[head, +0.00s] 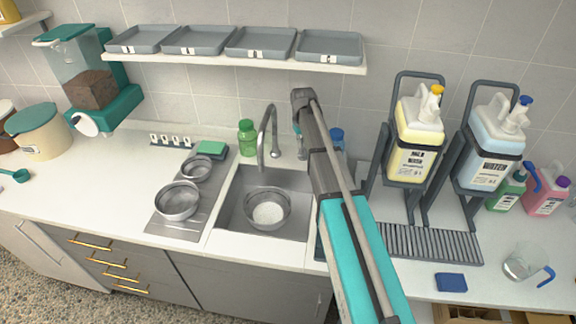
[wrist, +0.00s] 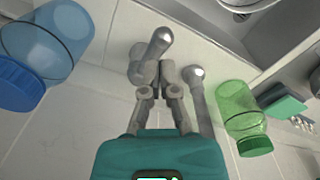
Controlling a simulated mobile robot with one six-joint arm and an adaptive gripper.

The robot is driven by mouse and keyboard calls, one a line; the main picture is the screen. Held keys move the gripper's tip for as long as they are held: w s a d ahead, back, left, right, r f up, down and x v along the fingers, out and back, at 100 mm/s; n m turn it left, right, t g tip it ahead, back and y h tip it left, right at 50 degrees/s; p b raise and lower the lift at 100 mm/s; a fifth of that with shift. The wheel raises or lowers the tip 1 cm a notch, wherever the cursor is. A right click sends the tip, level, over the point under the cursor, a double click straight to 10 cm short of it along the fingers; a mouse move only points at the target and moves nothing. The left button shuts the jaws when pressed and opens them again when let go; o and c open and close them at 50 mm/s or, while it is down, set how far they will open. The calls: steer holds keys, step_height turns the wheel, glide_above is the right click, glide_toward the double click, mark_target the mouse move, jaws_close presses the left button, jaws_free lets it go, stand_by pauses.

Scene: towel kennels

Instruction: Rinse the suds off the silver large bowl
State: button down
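A silver bowl (head: 249,218) stands upright in the sink (head: 232,224), with white suds inside; part of its rim also shows at the top of the wrist view (wrist: 236,8). The grey tap (head: 264,145) rises behind the sink, its spout over the basin. My gripper (wrist: 157,72) points down behind the sink, right of the tap in the head view. Its fingers are near each other at a grey, round-ended tap part (wrist: 154,48). I cannot tell whether they grip it. My arm hides part of this area in the head view.
Two other silver bowls (head: 177,201) (head: 196,169) and a green sponge (head: 212,148) are left of the sink. A green bottle (wrist: 240,108) and a blue-lidded jar (wrist: 38,60) flank my gripper. A shelf with trays (head: 235,58) hangs above. Jugs in stands (head: 415,145) are right.

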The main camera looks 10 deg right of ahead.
mark_target(301, 152)
steer(key=shift+f+b, duration=0.4)
steer(key=shift+b, duration=0.05)
steer(key=shift+f+b, duration=1.75)
steer(key=shift+f, duration=0.25)
steer(key=shift+r, duration=0.1)
stand_by(0.9)
step_height(301, 152, up, 4)
steer(key=p, duration=0.3)
steer(key=shift+f, duration=0.25)
step_height(301, 152, up, 6)
steer(key=s+p, duration=0.3)
steer(key=p, duration=0.3)
steer(key=shift+a, duration=0.45)
